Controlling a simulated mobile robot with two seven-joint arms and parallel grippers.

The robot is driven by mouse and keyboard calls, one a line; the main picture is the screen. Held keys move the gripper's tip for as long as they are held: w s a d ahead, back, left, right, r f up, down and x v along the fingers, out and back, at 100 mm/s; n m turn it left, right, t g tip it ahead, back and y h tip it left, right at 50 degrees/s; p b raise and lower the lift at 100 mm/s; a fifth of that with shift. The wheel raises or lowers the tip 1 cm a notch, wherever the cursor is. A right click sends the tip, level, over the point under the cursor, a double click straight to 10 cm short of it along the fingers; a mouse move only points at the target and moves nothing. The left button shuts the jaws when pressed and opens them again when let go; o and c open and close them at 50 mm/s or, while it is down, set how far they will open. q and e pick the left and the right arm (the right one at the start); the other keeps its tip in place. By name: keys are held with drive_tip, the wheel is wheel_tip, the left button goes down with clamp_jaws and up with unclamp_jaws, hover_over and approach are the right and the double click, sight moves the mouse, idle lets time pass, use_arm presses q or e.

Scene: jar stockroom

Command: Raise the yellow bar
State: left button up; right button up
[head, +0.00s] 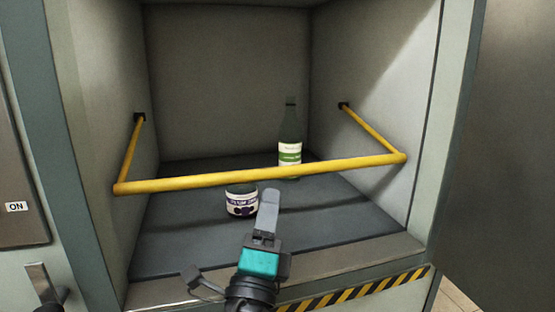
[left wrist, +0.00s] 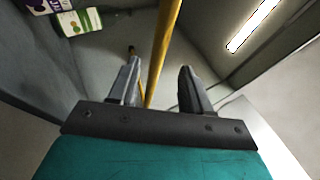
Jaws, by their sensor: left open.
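The yellow bar (head: 250,178) is a U-shaped rail across the front of an open compartment. Its two side arms run back to dark pivots on the side walls. My left gripper (head: 268,198) is open and in front of the compartment, its fingertips just below the middle of the crossbar in the head view. In the left wrist view, the bar (left wrist: 161,45) runs between the two open fingers (left wrist: 160,75). I see no grip on it, and cannot tell the exact gap. My right gripper is not in view.
Behind the bar, a jar with a purple-printed label (head: 241,202) and a green bottle (head: 290,130) stand on the compartment floor. A striped front edge (head: 355,290) lies below. A dark panel (head: 500,150) stands at right; a lever (head: 45,285) is at lower left.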

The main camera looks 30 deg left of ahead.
sight(274, 178)
use_arm(q)
drive_tip(key=p+x, duration=0.3)
drive_tip(key=x, duration=0.6)
drive_tip(key=shift+w+a, duration=0.1)
drive_tip(key=shift+w+a+r, duration=0.1)
drive_tip(key=shift+w+r, duration=0.05)
drive_tip(key=shift+w, duration=0.1)
drive_tip(key=c, duration=0.5)
clamp_jaws()
